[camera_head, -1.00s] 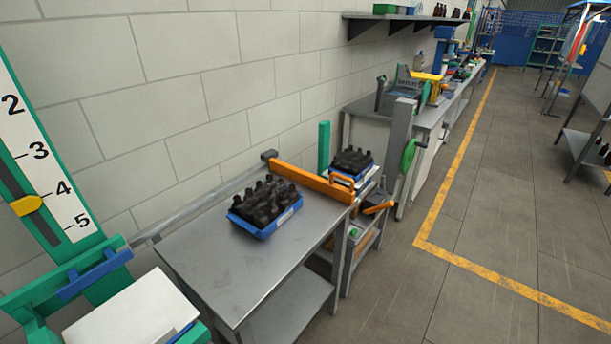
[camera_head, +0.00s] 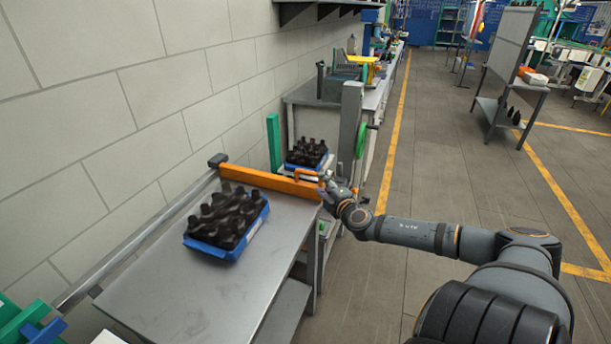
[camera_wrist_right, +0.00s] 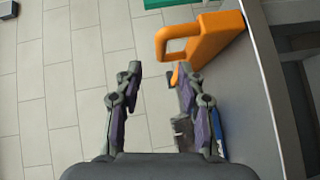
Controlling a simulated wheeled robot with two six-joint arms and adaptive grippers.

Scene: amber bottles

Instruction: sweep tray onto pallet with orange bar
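The blue tray (camera_head: 233,243) with several dark bottles (camera_head: 228,212) stands on the steel table (camera_head: 175,290), in front of the orange bar (camera_head: 262,180). The bar lies across the table's far end, and a handle loop (camera_head: 306,173) rises near its right end. My right gripper (camera_head: 327,184) is beside that handle. In the right wrist view its two fingers (camera_wrist_right: 160,82) are apart with nothing between them. The orange handle (camera_wrist_right: 168,45) is just ahead of the fingertips. My left gripper is not in view.
A rail (camera_head: 140,245) runs along the table's wall side. A second tray of bottles (camera_head: 306,152) stands beyond the bar, next to a green post (camera_head: 274,142). A green frame (camera_head: 20,318) shows at the lower left. The floor to the right is open.

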